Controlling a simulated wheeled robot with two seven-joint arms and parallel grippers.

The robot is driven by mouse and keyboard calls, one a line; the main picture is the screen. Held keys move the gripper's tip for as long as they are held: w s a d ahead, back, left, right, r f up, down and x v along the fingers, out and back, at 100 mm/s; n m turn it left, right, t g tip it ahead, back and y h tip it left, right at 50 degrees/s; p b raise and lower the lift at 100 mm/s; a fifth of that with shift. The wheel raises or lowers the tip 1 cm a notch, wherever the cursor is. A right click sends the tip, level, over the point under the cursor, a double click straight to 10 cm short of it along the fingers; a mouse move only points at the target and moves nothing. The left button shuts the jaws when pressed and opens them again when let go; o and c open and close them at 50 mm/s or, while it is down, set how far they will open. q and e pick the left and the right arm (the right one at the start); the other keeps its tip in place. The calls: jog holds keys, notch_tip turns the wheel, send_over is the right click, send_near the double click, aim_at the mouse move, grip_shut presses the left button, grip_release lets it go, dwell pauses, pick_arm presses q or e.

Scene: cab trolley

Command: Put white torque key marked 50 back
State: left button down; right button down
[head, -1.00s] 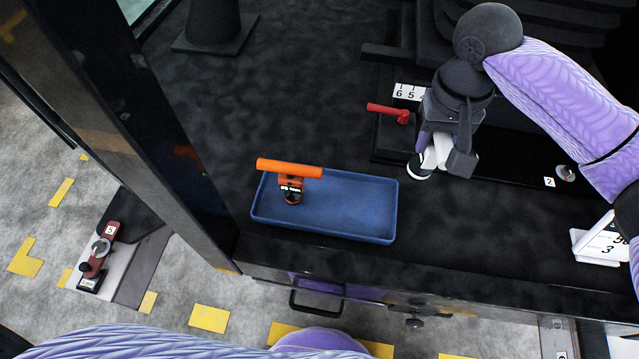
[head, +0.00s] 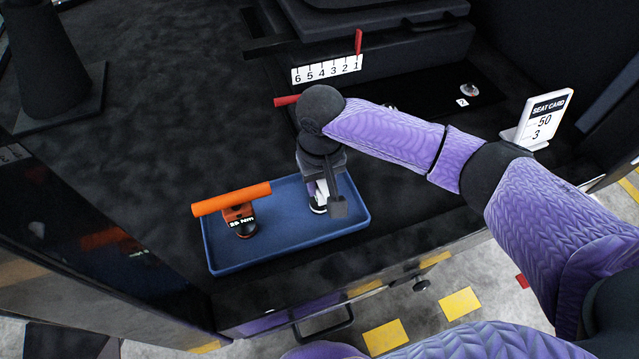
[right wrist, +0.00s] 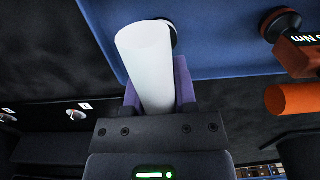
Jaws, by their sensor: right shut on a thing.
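The white torque key (head: 318,207) is in my right gripper (head: 322,188), which is shut on it. It is at the right end of the blue tray (head: 290,238); I cannot tell whether its base touches the tray floor. In the right wrist view the key's white handle (right wrist: 146,60) stands between the fingers, with the tray (right wrist: 225,30) behind it. The key's marking is hidden. My left gripper is not in view.
The seat card (head: 541,120) reading 50 and 3 stands at the right. A white strip numbered 6 to 1 (head: 327,68) and a red lever (head: 287,100) lie behind the arm. A dark post base (head: 55,95) is at far left. The tray's middle is free.

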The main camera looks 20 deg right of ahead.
jog(key=shift+c, duration=2)
grip_release()
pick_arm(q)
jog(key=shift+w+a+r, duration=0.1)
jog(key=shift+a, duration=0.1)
pick_arm(e)
jog(key=shift+r, duration=0.1)
notch_tip(320, 180, up, 12)
jog(key=p, duration=0.6)
jog(key=shift+r+p, duration=0.1)
jog(key=shift+p, duration=0.3)
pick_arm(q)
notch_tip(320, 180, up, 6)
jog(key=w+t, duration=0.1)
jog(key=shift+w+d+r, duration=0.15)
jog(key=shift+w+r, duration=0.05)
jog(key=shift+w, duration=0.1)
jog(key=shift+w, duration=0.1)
